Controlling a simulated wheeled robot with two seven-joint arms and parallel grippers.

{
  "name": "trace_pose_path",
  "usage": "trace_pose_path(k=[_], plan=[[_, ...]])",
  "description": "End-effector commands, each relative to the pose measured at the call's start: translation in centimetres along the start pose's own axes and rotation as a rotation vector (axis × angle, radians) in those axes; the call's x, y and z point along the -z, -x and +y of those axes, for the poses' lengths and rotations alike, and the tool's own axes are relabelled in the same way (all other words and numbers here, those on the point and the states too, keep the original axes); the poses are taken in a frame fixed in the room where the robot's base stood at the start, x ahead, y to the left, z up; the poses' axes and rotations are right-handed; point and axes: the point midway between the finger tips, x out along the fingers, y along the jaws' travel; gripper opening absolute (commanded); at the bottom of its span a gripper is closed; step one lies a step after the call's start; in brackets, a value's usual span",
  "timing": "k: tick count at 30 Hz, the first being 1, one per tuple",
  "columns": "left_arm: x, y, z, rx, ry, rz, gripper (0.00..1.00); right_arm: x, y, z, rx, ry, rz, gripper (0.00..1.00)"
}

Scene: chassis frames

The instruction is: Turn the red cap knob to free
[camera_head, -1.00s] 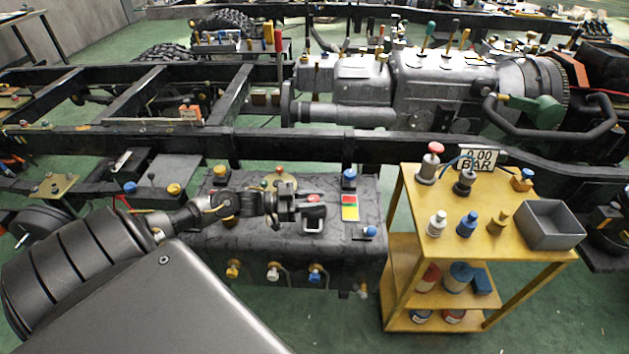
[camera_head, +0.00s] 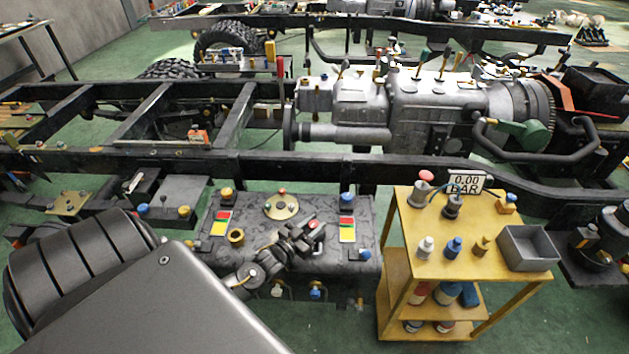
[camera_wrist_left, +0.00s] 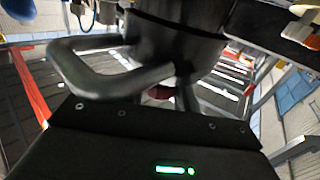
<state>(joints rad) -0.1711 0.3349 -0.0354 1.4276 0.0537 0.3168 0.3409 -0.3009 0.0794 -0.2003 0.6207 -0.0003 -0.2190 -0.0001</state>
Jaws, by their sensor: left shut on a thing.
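The red cap knob (camera_head: 314,224) is on top of the black box (camera_head: 365,210) below the chassis rail, just left of a red, yellow and green label. My left gripper (camera_head: 308,232) reaches over the box from the lower left and is shut on the knob, hiding most of it. In the left wrist view a dark red piece of the knob (camera_wrist_left: 160,92) shows beneath the dark gripper body. How far the knob is turned cannot be read. My right gripper is in neither view.
Yellow and blue caps and a round brass plate (camera_head: 282,206) surround the gripper on the box. A yellow cart (camera_head: 420,255) at the right carries bottles, a gauge sign (camera_head: 465,183) and a grey bin (camera_head: 528,248). The chassis rail (camera_head: 280,167) runs behind.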

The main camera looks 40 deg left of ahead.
Motion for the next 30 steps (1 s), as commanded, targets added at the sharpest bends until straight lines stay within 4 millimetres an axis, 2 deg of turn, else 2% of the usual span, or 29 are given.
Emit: trace_pose_path(k=[3, 15, 30], plan=[[0.14, 0.02, 0.19, 0.108, 0.007, -0.001, 0.07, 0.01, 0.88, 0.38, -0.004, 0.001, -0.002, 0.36], [-0.04, -0.04, 0.06, 0.382, 0.003, 0.000, 0.07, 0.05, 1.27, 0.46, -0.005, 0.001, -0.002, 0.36], [0.00, -0.04, -0.05, 0.484, 0.000, 0.002, 0.07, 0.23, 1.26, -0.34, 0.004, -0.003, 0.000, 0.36]])
